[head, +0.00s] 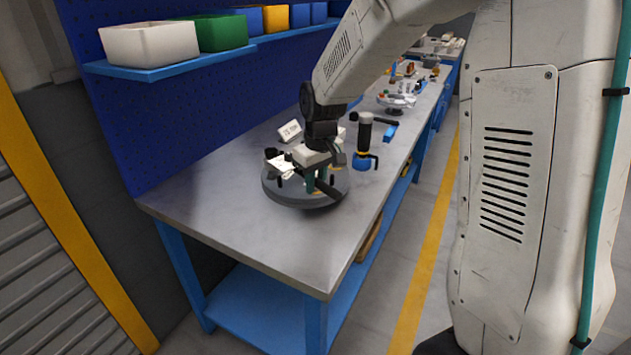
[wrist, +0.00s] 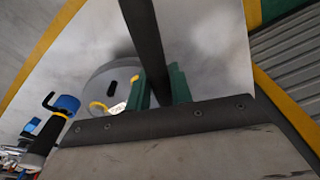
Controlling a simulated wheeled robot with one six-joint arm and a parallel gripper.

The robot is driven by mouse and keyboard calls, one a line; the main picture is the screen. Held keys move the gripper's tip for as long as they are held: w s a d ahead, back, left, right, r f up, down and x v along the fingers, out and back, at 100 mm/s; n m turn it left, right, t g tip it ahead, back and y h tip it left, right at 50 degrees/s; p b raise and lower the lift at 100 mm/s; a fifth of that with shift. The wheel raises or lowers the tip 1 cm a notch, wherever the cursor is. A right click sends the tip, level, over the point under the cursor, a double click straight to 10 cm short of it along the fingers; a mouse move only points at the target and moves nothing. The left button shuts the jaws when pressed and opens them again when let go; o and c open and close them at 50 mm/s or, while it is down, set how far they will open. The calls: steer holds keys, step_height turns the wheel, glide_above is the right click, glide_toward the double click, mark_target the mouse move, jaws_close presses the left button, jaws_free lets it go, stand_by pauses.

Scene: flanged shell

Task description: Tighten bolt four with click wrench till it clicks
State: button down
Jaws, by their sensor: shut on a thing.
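My gripper (head: 319,180) is over the front of a round grey turntable (head: 290,196) on the bench. In the wrist view its green fingers (wrist: 162,88) are closed around a long dark bar, the click wrench (wrist: 147,40). The bar also shows in the head view (head: 326,188), slanting down at the turntable's front. The wrist view shows part of the round plate (wrist: 105,75) with a dark slot, a yellow ring (wrist: 97,106) and a small pale label. The gripper and arm hide most of the shell. I cannot make out bolt four or whether the wrench is seated on it.
A black-handled tool with a blue base (head: 364,145) stands right of the turntable. A small white sign (head: 289,131) stands behind it. Several bins line a blue shelf (head: 165,68) above. The bench's near left surface (head: 215,200) is clear; more items lie at the far end.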

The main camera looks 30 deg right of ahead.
steer(key=shift+f, duration=1.3)
steer(key=shift+a, duration=0.2)
steer(key=w+a+m+h, duration=0.1)
steer(key=a+m, duration=0.7)
steer(key=a, duration=0.5)
steer(key=shift+w+f, duration=0.15)
stand_by(1.8)
steer(key=shift+s+d+n, duration=0.3)
steer(key=shift+d, duration=0.35)
steer(key=shift+d, duration=0.1)
